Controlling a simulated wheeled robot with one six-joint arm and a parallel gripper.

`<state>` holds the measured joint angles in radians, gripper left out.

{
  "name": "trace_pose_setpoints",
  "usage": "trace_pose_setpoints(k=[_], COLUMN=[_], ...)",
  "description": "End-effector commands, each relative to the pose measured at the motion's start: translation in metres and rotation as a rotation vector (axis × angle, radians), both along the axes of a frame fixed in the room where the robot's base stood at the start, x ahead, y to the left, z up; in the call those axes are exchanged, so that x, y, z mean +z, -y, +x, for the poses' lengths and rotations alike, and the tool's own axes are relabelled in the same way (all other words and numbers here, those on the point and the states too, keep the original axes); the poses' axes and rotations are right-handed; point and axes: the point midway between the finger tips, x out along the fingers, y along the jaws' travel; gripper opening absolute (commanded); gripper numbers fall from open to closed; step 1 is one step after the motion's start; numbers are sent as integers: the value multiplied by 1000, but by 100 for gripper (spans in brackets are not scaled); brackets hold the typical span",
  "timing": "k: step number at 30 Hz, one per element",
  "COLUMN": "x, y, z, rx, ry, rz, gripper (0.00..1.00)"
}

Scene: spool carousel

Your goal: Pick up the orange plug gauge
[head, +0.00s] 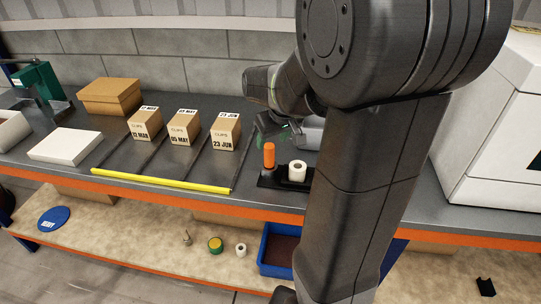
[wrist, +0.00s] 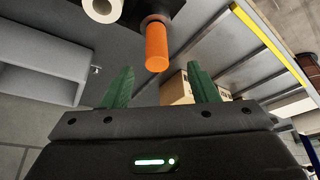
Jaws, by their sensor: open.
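The orange plug gauge (head: 269,155) stands upright on a dark base on the bench, just left of a white roll. It also shows in the wrist view (wrist: 157,48), with its free end toward my gripper. My gripper (wrist: 160,85) is open and empty, its two green fingers apart. The gauge's end lies just beyond the fingertips, roughly between them in the picture, and is not held. In the head view my arm partly hides the gripper, which is above and behind the gauge.
The white roll (head: 297,171) stands close beside the gauge. Three dated boxes (head: 225,133) sit in lanes to the left, behind a yellow strip (head: 160,181). A white machine (head: 490,125) stands at the right. A lower shelf holds a blue bin (head: 277,250).

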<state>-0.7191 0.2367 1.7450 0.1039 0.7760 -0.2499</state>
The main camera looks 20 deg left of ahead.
Motion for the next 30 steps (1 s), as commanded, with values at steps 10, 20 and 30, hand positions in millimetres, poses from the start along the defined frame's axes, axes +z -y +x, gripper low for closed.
trace_pose_setpoints(k=[10, 20, 30], x=[-34, -61, -81], y=[-11, -19, -26], z=[9, 21, 26], rx=[0, -1, 0], ry=[-1, -3, 1], rz=[-1, -3, -1], gripper=[54, 54, 54])
